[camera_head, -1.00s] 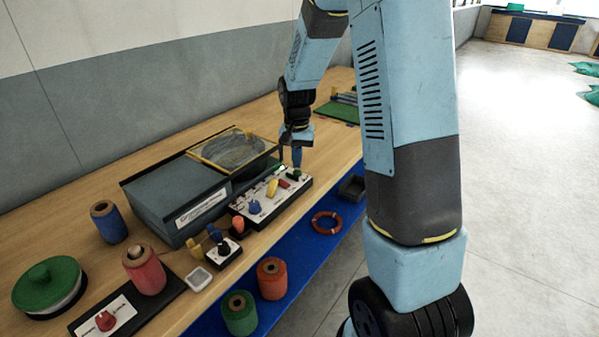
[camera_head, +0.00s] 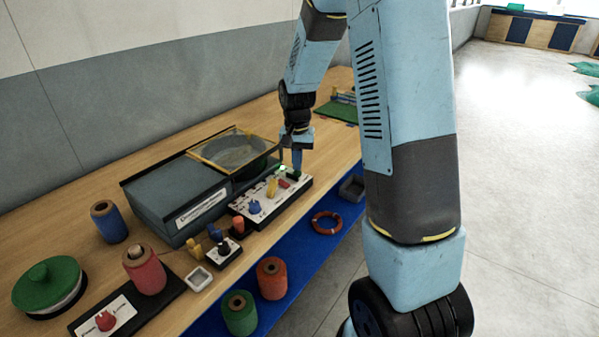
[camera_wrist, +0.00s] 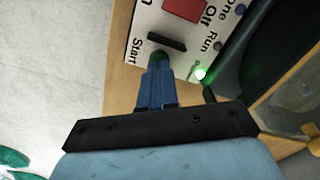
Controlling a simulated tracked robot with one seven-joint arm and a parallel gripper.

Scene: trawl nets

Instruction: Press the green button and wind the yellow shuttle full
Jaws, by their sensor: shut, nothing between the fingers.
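My gripper (camera_head: 297,166) points down at the far right end of the white control panel (camera_head: 240,206). Its blue fingers are shut and empty. In the wrist view the fingertips (camera_wrist: 157,66) are at the green button (camera_wrist: 158,56), beside the word Start, and partly cover it; they seem to touch it. A green light (camera_wrist: 200,74) glows beside the button. The winding machine (camera_head: 180,200) has a yellow-framed clear cover (camera_head: 215,165) over a round dark bowl. I cannot make out a yellow shuttle for certain; a yellow piece (camera_head: 272,187) stands on the panel.
Blue (camera_head: 254,207) and red (camera_head: 285,183) controls stand on the panel. Spools (camera_head: 146,273), a small tray (camera_head: 199,279) and a green-lidded drum (camera_head: 48,285) are nearer on the bench. An orange ring (camera_head: 327,223) lies on the blue lower shelf.

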